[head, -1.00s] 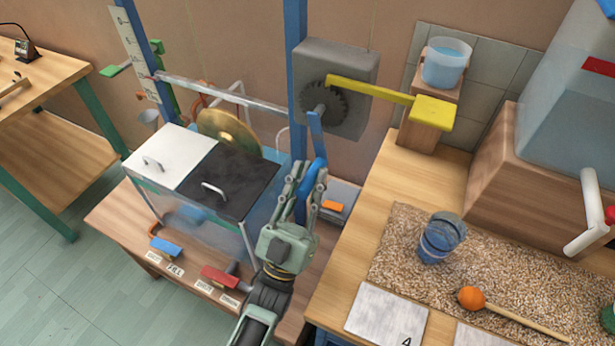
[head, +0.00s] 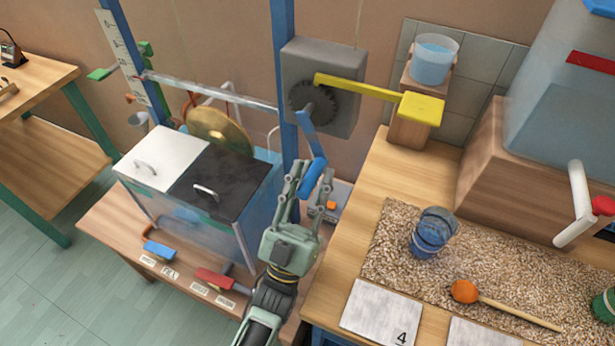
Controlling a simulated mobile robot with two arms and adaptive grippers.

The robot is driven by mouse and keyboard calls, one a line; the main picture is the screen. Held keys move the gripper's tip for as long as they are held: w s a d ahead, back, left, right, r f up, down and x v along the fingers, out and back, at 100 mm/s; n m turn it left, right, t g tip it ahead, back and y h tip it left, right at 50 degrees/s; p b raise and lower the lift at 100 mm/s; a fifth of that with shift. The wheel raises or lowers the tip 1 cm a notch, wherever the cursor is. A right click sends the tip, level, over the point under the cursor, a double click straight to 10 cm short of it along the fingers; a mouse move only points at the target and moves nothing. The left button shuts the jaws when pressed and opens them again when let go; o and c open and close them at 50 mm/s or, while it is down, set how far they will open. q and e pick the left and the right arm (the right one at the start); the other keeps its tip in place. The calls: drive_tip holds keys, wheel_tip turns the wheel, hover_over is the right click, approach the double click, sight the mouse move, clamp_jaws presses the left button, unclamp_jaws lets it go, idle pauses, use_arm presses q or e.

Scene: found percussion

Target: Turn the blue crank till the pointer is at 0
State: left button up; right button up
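The blue crank (head: 306,126) hangs from the dark toothed wheel (head: 315,102) on the grey box (head: 345,62). Its arm slants down to the right, and its blue handle (head: 314,177) tilts toward me. My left gripper (head: 309,182) has its fingers on either side of the handle and appears shut on it; the exact contact is partly hidden. A white scale strip (head: 121,50) stands upright at the left. A small reddish mark beside it, near the left end of the clear bar (head: 210,90), may be the pointer; its reading is too small to tell. My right gripper is out of view.
A yellow lever (head: 365,88) sticks out right of the grey box. Below left stands a tank with white (head: 145,165) and black (head: 222,165) lids. At the right, a wooden bench holds a gravel bed (head: 385,245), a blue cup (head: 432,232) and an orange-headed mallet (head: 464,291).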

use_arm(q)
drive_tip(key=shift+o, duration=1.2)
drive_tip(key=shift+d+r, duration=0.1)
drive_tip(key=shift+d, duration=0.05)
drive_tip(key=shift+a, duration=0.2)
drive_tip(key=shift+s+f, duration=0.15)
drive_tip(key=shift+f, duration=0.2)
drive_tip(key=v, duration=1.1)
drive_tip(key=shift+s, duration=0.2)
drive_tip(key=shift+f, duration=0.1)
drive_tip(key=shift+c, duration=0.2)
